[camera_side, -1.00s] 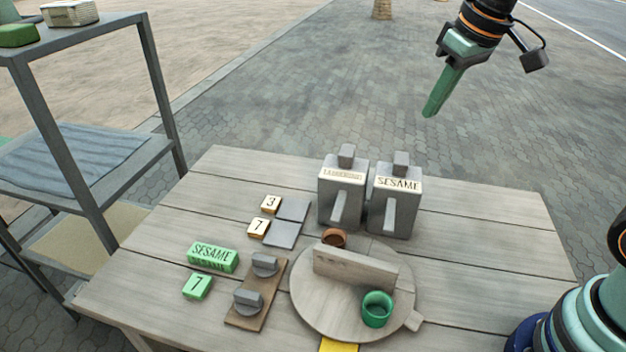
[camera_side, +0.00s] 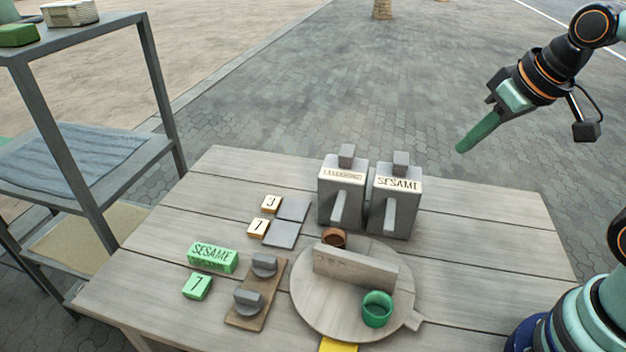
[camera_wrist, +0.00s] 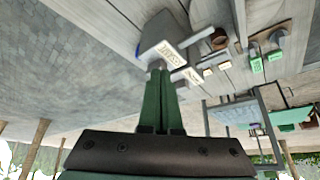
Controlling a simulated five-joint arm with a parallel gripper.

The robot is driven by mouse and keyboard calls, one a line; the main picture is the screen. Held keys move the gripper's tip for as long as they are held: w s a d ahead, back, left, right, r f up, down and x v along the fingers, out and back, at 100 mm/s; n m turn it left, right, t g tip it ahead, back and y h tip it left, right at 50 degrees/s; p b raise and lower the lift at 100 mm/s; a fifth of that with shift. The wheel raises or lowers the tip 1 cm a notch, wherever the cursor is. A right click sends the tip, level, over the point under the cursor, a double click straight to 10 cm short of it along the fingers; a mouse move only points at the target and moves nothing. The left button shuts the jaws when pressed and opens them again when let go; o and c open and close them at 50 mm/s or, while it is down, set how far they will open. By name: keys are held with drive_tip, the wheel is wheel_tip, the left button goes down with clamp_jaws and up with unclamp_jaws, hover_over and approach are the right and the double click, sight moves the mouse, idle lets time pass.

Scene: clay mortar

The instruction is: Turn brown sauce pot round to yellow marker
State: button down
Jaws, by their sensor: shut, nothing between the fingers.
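The brown sauce pot (camera_side: 334,238) stands on the round wooden turntable (camera_side: 313,311), on its far side behind an upright wooden divider (camera_side: 354,270). A green pot (camera_side: 377,309) stands on the near side of the divider. The yellow marker (camera_side: 338,345) lies at the table's front edge, by the turntable's near rim, cut off by the picture edge. A short handle (camera_side: 413,321) sticks out of the turntable at the lower right. My gripper (camera_side: 461,149) is shut and empty, high above the table's back right. Its closed green fingers (camera_wrist: 161,75) show in the wrist view.
Two grey dispensers, one labelled SESAME (camera_side: 392,205), stand behind the turntable. A board with two grey knobs (camera_side: 253,298), a green SESAME block (camera_side: 213,257) and number tiles (camera_side: 258,228) lie left of it. A grey shelf (camera_side: 90,165) stands at left. The table's right side is clear.

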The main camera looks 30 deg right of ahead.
idle(0.4)
drive_tip(key=c, duration=1)
unclamp_jaws()
drive_tip(key=shift+o, duration=1.2)
drive_tip(key=shift+w+a+f, duration=0.1)
drive_tip(key=shift+w+a, duration=0.1)
drive_tip(key=shift+a, duration=0.15)
drive_tip(key=n+g, duration=0.6)
drive_tip(key=n, duration=0.2)
hover_over(354, 269)
drive_tip(key=f, duration=1)
drive_tip(key=shift+w+d+f, duration=0.1)
drive_tip(key=shift+w+d, duration=0.25)
drive_tip(key=shift+d, duration=0.05)
drive_tip(key=shift+a+f, duration=0.15)
drive_tip(key=shift+f, duration=0.35)
wheel_tip(354, 269, down, 11)
drive_tip(key=shift+f, duration=0.15)
clamp_jaws()
